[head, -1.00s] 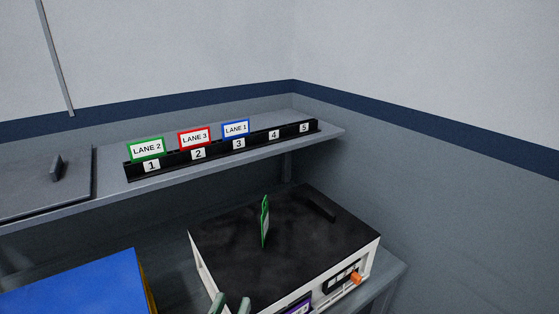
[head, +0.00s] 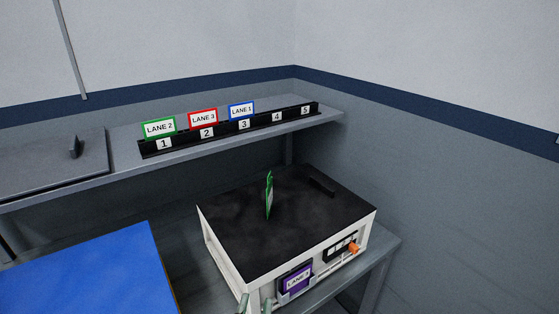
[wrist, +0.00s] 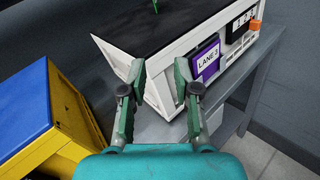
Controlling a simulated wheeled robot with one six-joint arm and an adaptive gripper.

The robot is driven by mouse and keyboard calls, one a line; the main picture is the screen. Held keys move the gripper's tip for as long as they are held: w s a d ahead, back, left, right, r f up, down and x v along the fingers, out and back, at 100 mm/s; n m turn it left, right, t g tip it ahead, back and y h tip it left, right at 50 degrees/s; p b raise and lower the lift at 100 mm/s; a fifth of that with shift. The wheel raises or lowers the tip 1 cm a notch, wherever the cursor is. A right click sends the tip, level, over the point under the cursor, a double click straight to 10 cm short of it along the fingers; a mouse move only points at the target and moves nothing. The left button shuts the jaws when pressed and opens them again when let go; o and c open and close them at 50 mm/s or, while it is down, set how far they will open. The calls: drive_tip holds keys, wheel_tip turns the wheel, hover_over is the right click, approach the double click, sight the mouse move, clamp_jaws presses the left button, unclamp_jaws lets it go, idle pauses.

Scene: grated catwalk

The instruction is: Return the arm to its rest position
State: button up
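My gripper (wrist: 157,92) is open and empty in the wrist view, its two green-padded fingers apart in front of the white box. Only its fingertips (head: 256,304) show at the bottom edge of the head view. The white box with a black top (head: 290,215) stands on a grey bench. A purple card (head: 295,281) sits in a holder on the box's front; in the wrist view the purple card (wrist: 207,63) reads LANE with a number I cannot read surely. A green-edged card (head: 269,195) stands upright on the black top, seen nearly edge-on.
A shelf behind carries a black numbered rail (head: 230,131) with green, red and blue lane cards in slots 1 to 3; slots 4 and 5 are empty. A blue-topped box (head: 85,270) stands at left. An orange knob (head: 354,248) juts from the white box.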

drive_tip(key=s+d+f+m+g+y, duration=0.1)
drive_tip(key=s+d+f+m+y, duration=0.1)
drive_tip(key=s+d+f+m, duration=0.55)
drive_tip(key=s+d+f+m+g+y, duration=0.2)
drive_tip(key=s+d+f+m, duration=0.15)
drive_tip(key=d+f, duration=0.5)
drive_tip(key=s+d+m+h, duration=0.1)
drive_tip(key=s+d+m, duration=0.2)
drive_tip(key=s+m, duration=0.6)
drive_tip(key=s+d+m+h, duration=0.1)
drive_tip(key=s+d+m, duration=0.3)
drive_tip(key=s+m, duration=0.6)
drive_tip(key=shift+r+m+h, duration=0.2)
drive_tip(key=shift+m+h, duration=0.2)
drive_tip(key=shift+m, duration=0.8)
